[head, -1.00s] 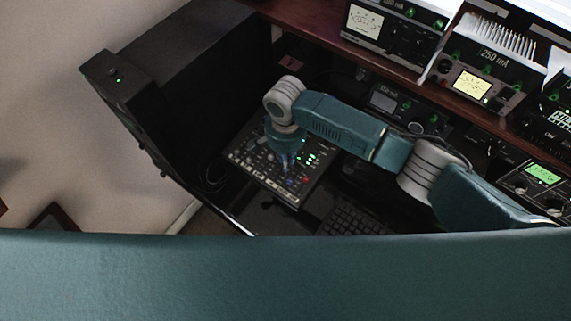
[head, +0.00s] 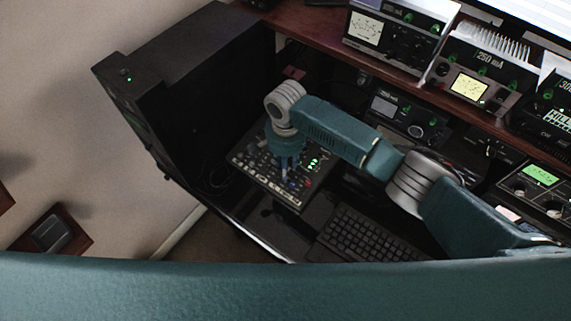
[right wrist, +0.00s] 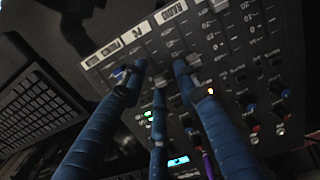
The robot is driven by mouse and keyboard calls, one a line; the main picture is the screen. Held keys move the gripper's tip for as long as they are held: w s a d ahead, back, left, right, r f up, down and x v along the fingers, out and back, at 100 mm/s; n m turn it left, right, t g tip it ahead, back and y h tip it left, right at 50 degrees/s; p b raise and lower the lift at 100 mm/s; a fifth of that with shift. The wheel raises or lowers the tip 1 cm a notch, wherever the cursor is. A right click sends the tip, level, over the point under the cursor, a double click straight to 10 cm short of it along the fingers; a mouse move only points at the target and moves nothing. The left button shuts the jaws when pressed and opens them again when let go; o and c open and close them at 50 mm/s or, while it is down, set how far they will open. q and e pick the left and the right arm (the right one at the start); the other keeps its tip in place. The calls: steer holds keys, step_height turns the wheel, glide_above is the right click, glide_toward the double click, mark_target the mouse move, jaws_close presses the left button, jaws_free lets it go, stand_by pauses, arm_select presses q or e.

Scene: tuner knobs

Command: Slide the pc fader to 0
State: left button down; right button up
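The mixer panel (head: 262,170) lies on the desk below my right gripper (head: 287,168). In the right wrist view, its edge carries labels that look like RADIO and PC, with the PC label (right wrist: 135,33) left of RADIO. A light fader cap (right wrist: 160,79) shows between my right gripper's fingers (right wrist: 160,72) in that view, seemingly in the PC column. The fingers are spread, with gaps between them, and reach down close to the panel. I cannot tell whether any finger touches the cap. The fader's scale is partly hidden by the fingers. My left gripper is out of view.
A keyboard (head: 362,236) lies right of the mixer. A black cabinet (head: 190,75) stands at the left. Radio units line the shelf (head: 320,32) and the desk behind. Other fader caps (right wrist: 192,61) and several knobs sit close to the fingers.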

step_height(320, 180, up, 12)
stand_by(0.4)
steer(key=shift+s+a+f, duration=0.1)
steer(key=shift+a, duration=0.05)
stand_by(0.3)
